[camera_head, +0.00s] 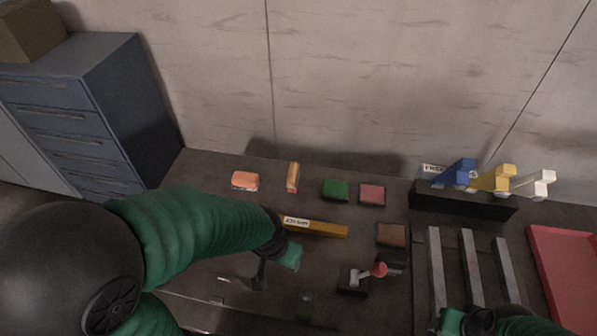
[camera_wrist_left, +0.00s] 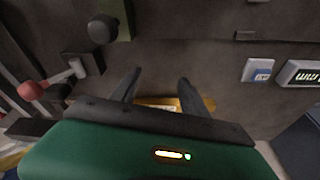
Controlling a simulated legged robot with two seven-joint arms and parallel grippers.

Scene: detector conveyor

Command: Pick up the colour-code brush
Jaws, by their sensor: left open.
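No thing is clearly marked as the colour-code brush. A blue tool (camera_head: 456,174), a yellow tool (camera_head: 492,179) and a white tool (camera_head: 535,184) stand in a black holder (camera_head: 462,204) at the right back. A small orange and yellow striped block (camera_head: 293,177) lies near the wall; I cannot tell if it is a brush. My left gripper (camera_wrist_left: 160,76) is open and empty above the table. In the head view it is in front of a labelled yellow bar (camera_head: 325,229), partly hidden by my arm. My right gripper is at the bottom right, its fingers not clear.
Pink (camera_head: 245,181), green (camera_head: 336,189), red (camera_head: 372,194) and brown (camera_head: 391,234) blocks lie on the table. A red-knobbed lever (camera_head: 379,269) stands right of my left gripper. Grey rails (camera_head: 470,262) and a red tray (camera_head: 565,270) are at the right.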

